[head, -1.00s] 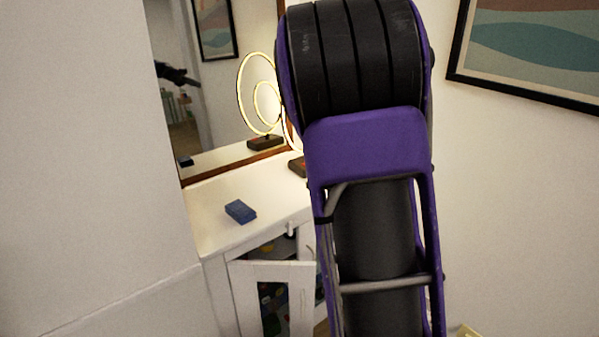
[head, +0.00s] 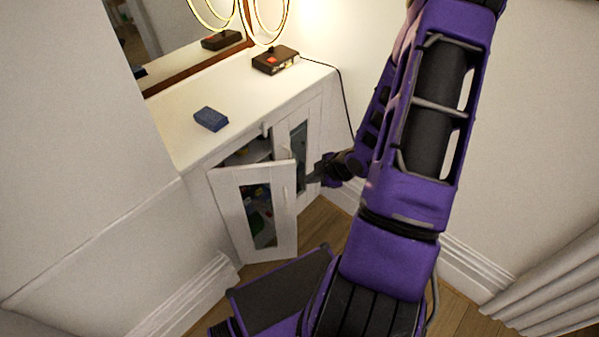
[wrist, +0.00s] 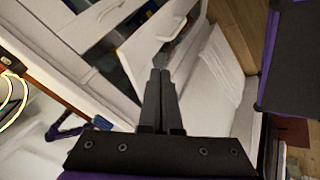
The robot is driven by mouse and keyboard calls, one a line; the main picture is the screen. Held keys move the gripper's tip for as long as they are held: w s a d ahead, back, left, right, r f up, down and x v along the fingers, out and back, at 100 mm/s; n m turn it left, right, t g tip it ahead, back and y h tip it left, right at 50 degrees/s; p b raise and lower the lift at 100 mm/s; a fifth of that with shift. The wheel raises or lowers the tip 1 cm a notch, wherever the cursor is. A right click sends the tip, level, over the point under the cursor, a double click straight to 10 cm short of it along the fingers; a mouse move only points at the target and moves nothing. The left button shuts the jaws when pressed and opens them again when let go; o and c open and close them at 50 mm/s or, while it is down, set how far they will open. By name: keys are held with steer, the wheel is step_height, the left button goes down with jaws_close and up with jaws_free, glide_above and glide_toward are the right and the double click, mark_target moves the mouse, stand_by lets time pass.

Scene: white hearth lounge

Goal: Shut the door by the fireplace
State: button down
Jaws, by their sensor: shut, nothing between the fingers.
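The white cabinet door (head: 286,228) with a dark glass pane stands ajar, swung out from the left side of a low white cabinet (head: 180,148). Its free edge and handle are on the right. Dark shelves with small items show through the gap and pane. My gripper (head: 312,177) is shut and empty, just right of the door's free edge, in front of the cabinet's right door. In the wrist view the closed fingers (wrist: 160,76) point toward the white open door (wrist: 143,38). I cannot tell whether they touch it. No fireplace is recognisable.
A blue box (head: 211,118) and a ring lamp (head: 275,60) stand on the cabinet top, with a mirror (head: 175,40) behind. The cabinet's right door (head: 308,130) looks shut. Walls stand on both sides; a curtain (head: 560,285) hangs at lower right. Some wooden floor (head: 322,225) is bare.

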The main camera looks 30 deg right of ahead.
mark_target(289, 175)
steer(key=w+f, duration=0.2)
steer(key=w, duration=0.1)
steer(key=w+f, duration=0.3)
steer(key=w+f+b, duration=0.1)
steer(key=w+f, duration=0.1)
steer(key=w, duration=0.1)
steer(key=shift+a+f, duration=0.3)
steer(key=shift+f, duration=0.05)
steer(key=shift+w, duration=0.15)
steer(key=shift+w+d, duration=0.15)
